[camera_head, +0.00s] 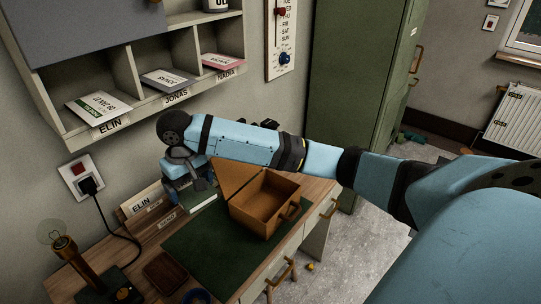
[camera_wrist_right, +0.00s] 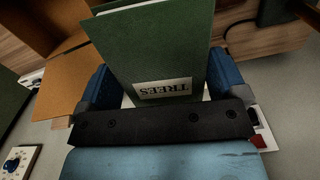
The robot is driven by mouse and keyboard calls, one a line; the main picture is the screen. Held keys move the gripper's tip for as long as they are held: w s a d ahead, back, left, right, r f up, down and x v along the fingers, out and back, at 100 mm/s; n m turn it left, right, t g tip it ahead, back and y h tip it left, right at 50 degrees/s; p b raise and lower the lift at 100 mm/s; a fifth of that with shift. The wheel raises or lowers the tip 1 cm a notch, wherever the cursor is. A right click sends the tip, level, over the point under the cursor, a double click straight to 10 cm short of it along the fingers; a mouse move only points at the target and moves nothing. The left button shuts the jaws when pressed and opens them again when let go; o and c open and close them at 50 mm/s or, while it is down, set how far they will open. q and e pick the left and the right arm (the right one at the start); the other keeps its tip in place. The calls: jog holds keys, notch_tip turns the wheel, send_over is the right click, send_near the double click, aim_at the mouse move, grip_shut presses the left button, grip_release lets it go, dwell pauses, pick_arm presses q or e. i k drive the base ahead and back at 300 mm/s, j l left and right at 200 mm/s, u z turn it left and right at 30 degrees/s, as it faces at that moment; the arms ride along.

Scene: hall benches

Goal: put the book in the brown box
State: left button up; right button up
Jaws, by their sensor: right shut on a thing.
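The brown box (camera_head: 291,204) stands open on the green desk mat (camera_head: 200,250), its lid raised at the back left. Part of it also shows at the upper left of the right wrist view (camera_wrist_right: 66,78). My right gripper (camera_wrist_right: 160,95) is shut on the dark green book (camera_wrist_right: 150,45), whose label reads TREES. In the head view the right gripper (camera_head: 184,170) is behind and left of the box, and a green and white part of the book (camera_head: 203,201) shows just below it. The book is outside the box. My left gripper is not in view.
A lamp with a bare bulb (camera_head: 62,250) and a brown tray (camera_head: 164,271) are at the front left. Wall pigeonholes (camera_head: 122,86) hang above. A green cabinet (camera_head: 350,75) stands behind right.

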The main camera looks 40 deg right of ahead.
aim_at(266, 210)
jog(key=k+l+u, duration=0.1)
jog(key=k+l, duration=0.4)
jog(key=l, duration=0.15)
jog(key=i+l, duration=0.1)
jog(key=l, duration=0.8)
jog(key=i+l+u, duration=0.1)
jog(key=i+l, duration=0.15)
